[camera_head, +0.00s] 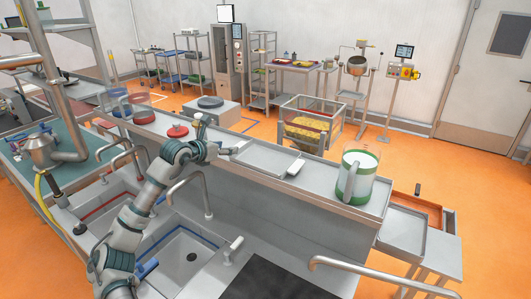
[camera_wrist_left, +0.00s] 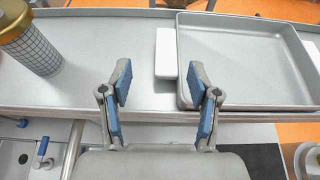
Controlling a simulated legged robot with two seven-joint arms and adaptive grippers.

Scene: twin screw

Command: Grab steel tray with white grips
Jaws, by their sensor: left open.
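The steel tray (camera_head: 266,158) lies flat on the long steel shelf. It is shallow and rectangular. One white grip (camera_head: 295,167) shows at its right end in the head view. In the left wrist view the tray (camera_wrist_left: 245,62) is at the upper right, with a white grip (camera_wrist_left: 166,53) on its left side. My left gripper (camera_head: 232,149) is at the tray's left end. In the wrist view my left gripper (camera_wrist_left: 160,82) is open and empty; the white grip lies beyond the fingertips, towards the right finger. That finger overlaps the tray's corner in the picture. My right gripper is not in view.
A gold-lidded container (camera_wrist_left: 30,42) stands left of the gripper on the shelf. A green and white pitcher (camera_head: 357,177) stands right of the tray. A red round object (camera_head: 178,131) lies farther left. Sinks with curved taps (camera_head: 190,190) are in front of the shelf.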

